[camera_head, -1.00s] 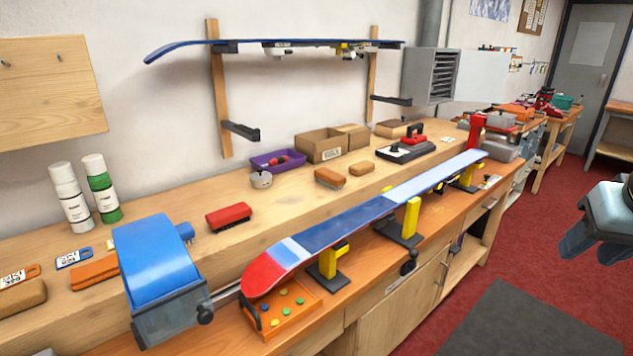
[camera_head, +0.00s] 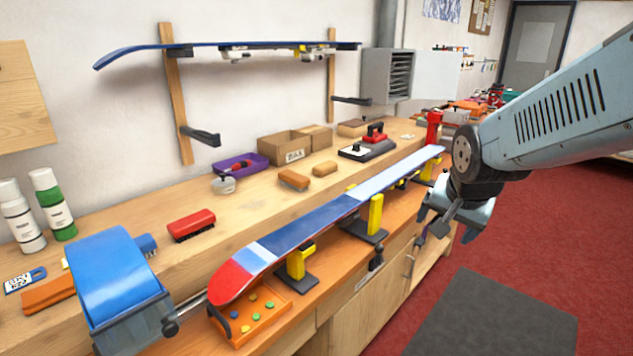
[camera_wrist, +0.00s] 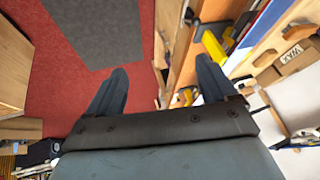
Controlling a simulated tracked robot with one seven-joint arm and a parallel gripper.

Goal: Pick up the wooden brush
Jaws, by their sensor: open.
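The wooden brush (camera_head: 293,179) appears to be the small tan block with a darker underside on the raised back shelf of the bench, in front of the cardboard box. A similar tan block (camera_head: 325,169) lies just right of it. My gripper (camera_head: 444,228) is open and empty over the bench's front edge, right of the ski and well right of the brush. In the wrist view, my gripper's two dark fingers (camera_wrist: 163,82) are spread apart with nothing between them.
A long blue, white and red ski (camera_head: 300,235) on yellow clamps (camera_head: 375,215) lies between my gripper and the back shelf. A red brush (camera_head: 191,225), purple tray (camera_head: 236,177) and cardboard box (camera_head: 283,147) are near the brush. A second ski (camera_head: 220,47) hangs above.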

